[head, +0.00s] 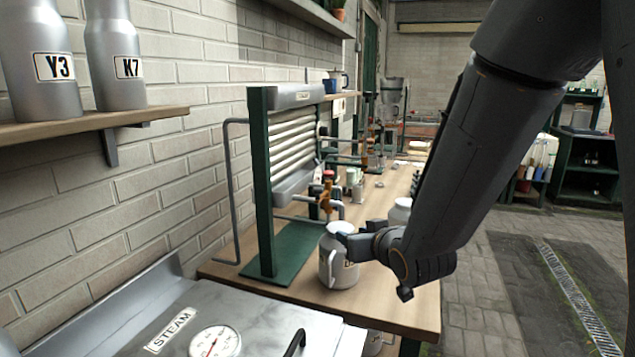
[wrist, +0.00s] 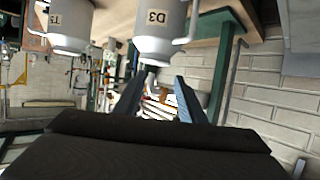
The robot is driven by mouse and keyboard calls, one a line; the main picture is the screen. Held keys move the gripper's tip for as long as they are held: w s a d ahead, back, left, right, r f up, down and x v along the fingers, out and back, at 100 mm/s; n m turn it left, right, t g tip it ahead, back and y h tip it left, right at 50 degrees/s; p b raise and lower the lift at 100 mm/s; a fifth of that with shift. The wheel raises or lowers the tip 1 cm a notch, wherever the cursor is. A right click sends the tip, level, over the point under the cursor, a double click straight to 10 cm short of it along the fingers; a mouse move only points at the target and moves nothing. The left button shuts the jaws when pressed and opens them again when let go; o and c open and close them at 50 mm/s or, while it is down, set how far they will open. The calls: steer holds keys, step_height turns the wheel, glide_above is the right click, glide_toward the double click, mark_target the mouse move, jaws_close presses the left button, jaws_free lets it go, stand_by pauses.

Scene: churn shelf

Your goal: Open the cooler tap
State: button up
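The cooler (head: 293,145) is a green-framed stand with stacked metal tubes on the bench in the head view. Its brass tap (head: 326,200) with a red knob (head: 328,175) sits at the lower front, above a pale can (head: 338,262). My gripper (head: 352,238) is at the can's upper right, to the right of and below the tap in the picture. In the wrist view, my gripper's two fingers (wrist: 159,88) are apart with nothing held between them. A can labelled D3 (wrist: 155,38) shows close above the fingers. I cannot tell whether the fingers touch the can.
A second can (head: 400,212) stands behind my gripper; a can labelled T5 (wrist: 70,25) shows in the wrist view. A metal STEAM unit (head: 250,318) fills the near left. A wall shelf (head: 75,123) holds two bottles. The floor right of the bench (head: 425,300) is clear.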

mark_target(320, 190)
steer(key=w+a+r+n+t+y+p, duration=0.1)
steer(key=a+r+t+y, duration=0.25)
steer(key=a+r, duration=0.35)
steer(key=w, duration=0.2)
steer(key=w+a+r+p, duration=0.1)
steer(key=w, duration=0.1)
steer(key=w+p, duration=0.1)
steer(key=w, duration=0.1)
steer(key=shift+w+a+r, duration=0.2)
steer(key=shift+w+a, duration=0.05)
steer(key=shift+w, duration=0.15)
steer(key=shift+c, duration=0.5)
jaws_close()
